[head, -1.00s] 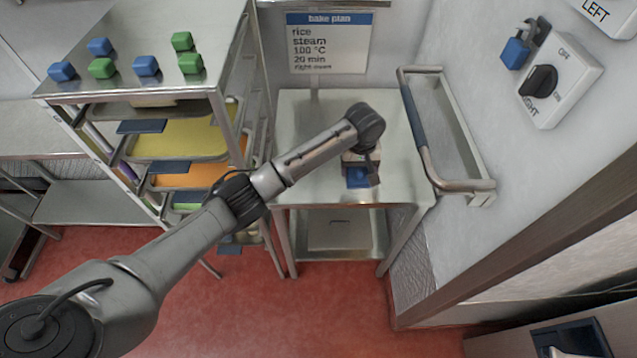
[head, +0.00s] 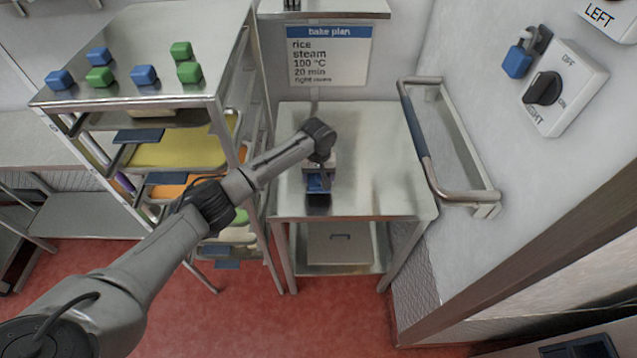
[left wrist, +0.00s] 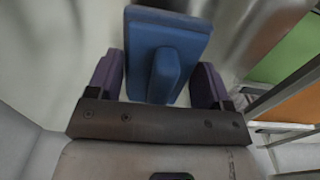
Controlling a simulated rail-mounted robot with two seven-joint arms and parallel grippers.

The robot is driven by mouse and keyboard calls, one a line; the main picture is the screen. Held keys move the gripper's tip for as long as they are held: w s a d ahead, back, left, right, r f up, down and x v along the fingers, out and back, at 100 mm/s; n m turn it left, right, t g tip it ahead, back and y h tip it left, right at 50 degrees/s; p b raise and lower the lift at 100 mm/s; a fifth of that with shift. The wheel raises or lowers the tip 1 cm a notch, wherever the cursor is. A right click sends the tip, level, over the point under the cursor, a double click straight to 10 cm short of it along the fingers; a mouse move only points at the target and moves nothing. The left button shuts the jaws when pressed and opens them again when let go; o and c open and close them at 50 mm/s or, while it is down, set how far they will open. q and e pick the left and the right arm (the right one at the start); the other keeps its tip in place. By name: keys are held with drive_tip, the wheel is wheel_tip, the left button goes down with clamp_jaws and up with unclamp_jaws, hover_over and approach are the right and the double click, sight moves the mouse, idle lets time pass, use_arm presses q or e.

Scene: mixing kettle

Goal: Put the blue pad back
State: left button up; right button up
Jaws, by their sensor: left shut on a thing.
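The blue pad (left wrist: 165,50) fills the top middle of the left wrist view, a flat block with a raised grip. My left gripper (left wrist: 163,85), with purple fingers, is shut on the pad, with the raised grip between the fingers. In the head view my left gripper (head: 318,178) points down over the left half of the small steel table (head: 375,160). A bit of the blue pad (head: 318,184) shows below the wrist there. I cannot tell whether the pad touches the tabletop. My right gripper is not in view.
A steel rack (head: 150,100) with coloured trays stands left of the table, with several blue and green blocks on top. A wall handle (head: 455,165) stands to the right, near a rotary switch (head: 543,88) and a blue padlock (head: 517,60). The table's right half is clear.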

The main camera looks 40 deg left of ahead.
use_arm(q)
drive_tip(key=shift+f+b, duration=0.4)
drive_tip(key=shift+f, duration=1.6)
drive_tip(key=o, duration=1.1)
drive_tip(key=shift+r, duration=0.1)
wheel_tip(320, 180, up, 10)
drive_tip(key=p, duration=1.1)
drive_tip(key=shift+r+p, duration=0.25)
drive_tip(key=shift+p, duration=0.15)
drive_tip(key=shift+r+p, duration=0.7)
drive_tip(key=shift+p, duration=0.1)
